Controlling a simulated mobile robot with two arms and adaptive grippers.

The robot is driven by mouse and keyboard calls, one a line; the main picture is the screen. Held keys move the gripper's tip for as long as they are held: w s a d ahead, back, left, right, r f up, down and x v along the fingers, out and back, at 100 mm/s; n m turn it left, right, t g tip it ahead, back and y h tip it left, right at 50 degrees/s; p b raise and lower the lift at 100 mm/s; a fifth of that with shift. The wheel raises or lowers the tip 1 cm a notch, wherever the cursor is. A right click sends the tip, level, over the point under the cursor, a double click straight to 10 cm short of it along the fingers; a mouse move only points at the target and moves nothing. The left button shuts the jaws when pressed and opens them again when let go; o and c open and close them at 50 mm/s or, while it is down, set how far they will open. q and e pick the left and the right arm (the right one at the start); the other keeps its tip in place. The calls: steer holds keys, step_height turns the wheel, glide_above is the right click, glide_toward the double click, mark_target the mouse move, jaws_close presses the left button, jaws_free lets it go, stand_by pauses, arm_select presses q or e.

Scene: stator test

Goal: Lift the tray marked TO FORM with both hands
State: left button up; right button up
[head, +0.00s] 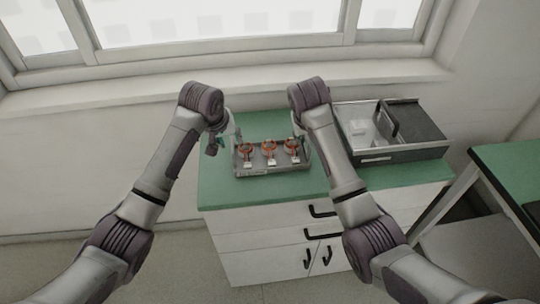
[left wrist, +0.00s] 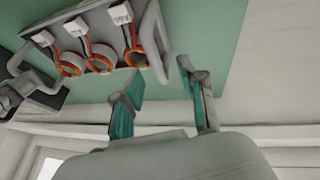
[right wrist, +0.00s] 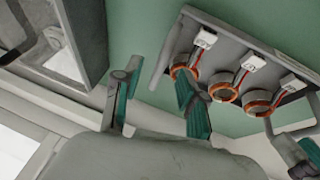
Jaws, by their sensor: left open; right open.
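The grey tray (head: 262,173) sits on the green top of a white cabinet, with a small label on its front wall that is too small to read. It holds three copper-orange rings (head: 269,147) with red leads and white connectors. My right gripper (head: 297,131) is open near the tray's right end; in the right wrist view (right wrist: 156,69) one finger overlaps the tray's edge. I cannot tell whether either touches it.
A larger grey bin (head: 385,155) with a dark partition stands right of the tray on the cabinet top (head: 225,190). A wall and window sill are behind. Another green-topped table (head: 510,160) is at the right. The green top is clear in front of the tray.

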mark_target(231, 142)
arm_select(q)
steer(key=shift+x, duration=1.55)
arm_select(e)
steer(key=shift+x, duration=1.6)
arm_select(q)
jaws_close()
arm_select(e)
jaws_close()
arm_select(q)
steer(key=shift+w+r, duration=0.1)
arm_select(e)
steer(key=shift+w+r, duration=0.1)
